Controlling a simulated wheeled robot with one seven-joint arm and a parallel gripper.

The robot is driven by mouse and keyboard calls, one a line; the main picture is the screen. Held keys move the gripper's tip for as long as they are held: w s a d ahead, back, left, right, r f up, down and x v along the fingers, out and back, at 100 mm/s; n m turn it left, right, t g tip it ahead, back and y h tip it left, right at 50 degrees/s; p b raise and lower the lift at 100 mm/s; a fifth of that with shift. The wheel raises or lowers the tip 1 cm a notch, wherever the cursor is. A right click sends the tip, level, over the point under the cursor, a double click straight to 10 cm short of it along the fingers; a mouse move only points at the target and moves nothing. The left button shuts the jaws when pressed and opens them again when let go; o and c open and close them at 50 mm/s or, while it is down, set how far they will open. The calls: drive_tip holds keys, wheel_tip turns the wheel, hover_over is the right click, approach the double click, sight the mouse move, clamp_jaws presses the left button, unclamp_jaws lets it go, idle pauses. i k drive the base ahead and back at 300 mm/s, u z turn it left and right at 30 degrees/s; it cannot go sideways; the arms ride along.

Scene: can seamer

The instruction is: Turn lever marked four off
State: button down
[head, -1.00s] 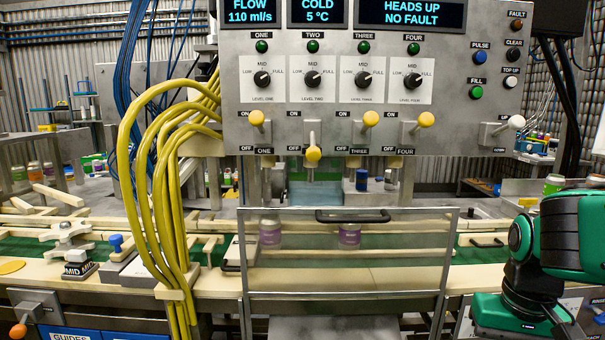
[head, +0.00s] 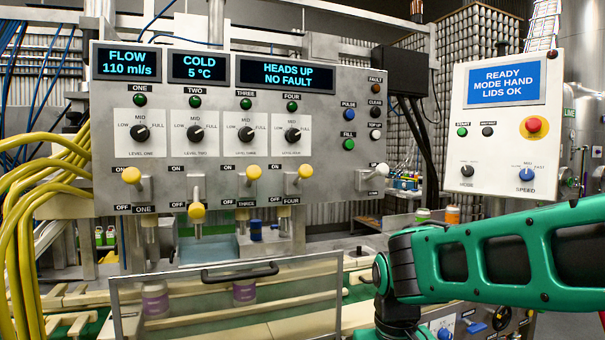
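The lever marked four (head: 305,171) has a yellow knob and sits on the grey control panel (head: 345,100). Its knob is up, beside the ON label, with the OFF and FOUR labels below it. Levers one (head: 131,175) and three (head: 253,172) are also up. Lever two (head: 196,211) is down, by its OFF label. My green arm shows at the right, below and to the right of the panel. My gripper is not visible in the head view.
A white-knobbed lever (head: 380,169) is right of lever four. A clear guard with a black handle (head: 240,273) stands below the panel, before the conveyor. Yellow hoses (head: 25,215) hang at left. A white control box (head: 500,125) with a red button is at right.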

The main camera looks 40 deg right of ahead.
sight(305, 171)
drive_tip(key=u, duration=2.45)
drive_tip(key=i, duration=0.75)
drive_tip(key=z, duration=2.45)
